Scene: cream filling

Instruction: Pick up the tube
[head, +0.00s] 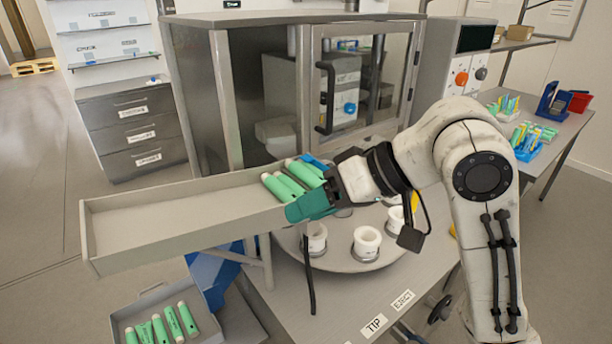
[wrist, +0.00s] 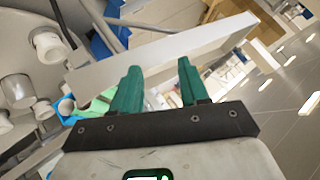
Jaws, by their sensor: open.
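Several green tubes (head: 285,186) with light ends lie side by side at the right end of a long grey tray (head: 160,211). My gripper (head: 300,211) has teal fingers and is at the tray's right end, in front of the tubes and partly hiding them. In the wrist view my gripper (wrist: 158,70) is open, with no tube between its fingers. Light green tubes (wrist: 97,106) show there beside the left finger, partly hidden. The tray's pale wall (wrist: 160,52) runs past the fingertips. I cannot tell whether the fingers touch the tray or tubes.
A round turntable (head: 345,262) with white cup holders (head: 367,243) stands under and right of my gripper. A grey box (head: 150,297) with several green tubes is at lower left. A metal cabinet (head: 196,75) stands behind. Open floor (head: 40,190) lies at left.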

